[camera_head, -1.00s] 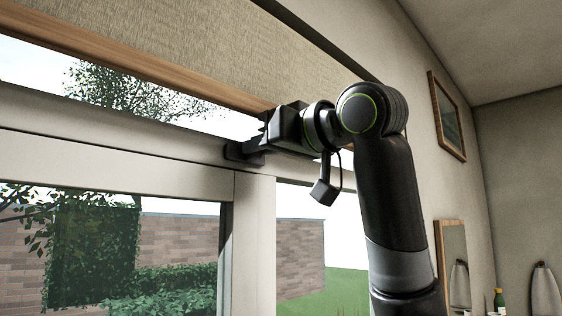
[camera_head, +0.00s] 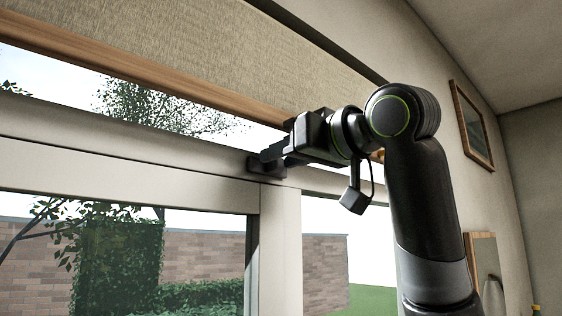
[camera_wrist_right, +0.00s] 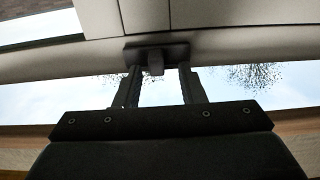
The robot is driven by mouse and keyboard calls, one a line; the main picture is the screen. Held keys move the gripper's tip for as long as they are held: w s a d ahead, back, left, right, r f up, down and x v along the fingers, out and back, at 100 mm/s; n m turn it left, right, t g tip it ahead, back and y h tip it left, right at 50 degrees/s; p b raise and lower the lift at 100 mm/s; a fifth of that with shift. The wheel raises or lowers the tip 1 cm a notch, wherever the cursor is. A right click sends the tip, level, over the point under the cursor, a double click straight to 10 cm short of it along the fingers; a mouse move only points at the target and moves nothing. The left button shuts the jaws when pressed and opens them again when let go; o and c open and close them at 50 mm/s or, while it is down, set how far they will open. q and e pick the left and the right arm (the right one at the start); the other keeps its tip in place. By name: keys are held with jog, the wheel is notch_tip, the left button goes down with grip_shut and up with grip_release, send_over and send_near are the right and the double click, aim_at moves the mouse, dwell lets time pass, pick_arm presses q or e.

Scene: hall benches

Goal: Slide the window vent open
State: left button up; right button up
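The window vent shows as a dark slider plate (camera_head: 262,168) on the pale window frame, just above the upright post. In the right wrist view the vent plate (camera_wrist_right: 178,49) has a small dark tab (camera_wrist_right: 155,62) sticking out of its middle. My right gripper (camera_head: 274,154) is at the vent. In the right wrist view its two fingers (camera_wrist_right: 159,76) are apart, one on each side of the tab, with gaps visible between them and the tab. The fingertips reach the plate's lower edge; whether they touch it I cannot tell. My left gripper is in neither view.
A textured blind (camera_head: 230,50) with a wooden bottom rail (camera_head: 150,75) hangs close above the gripper. The window frame (camera_head: 130,158) and glass lie behind it. A framed picture (camera_head: 472,125) and a mirror (camera_head: 482,255) hang on the right wall.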

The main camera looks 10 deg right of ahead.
jog(key=b+v, duration=0.7)
jog(key=v, duration=0.9)
jog(key=shift+s, duration=0.25)
jog(key=shift+a, duration=0.1)
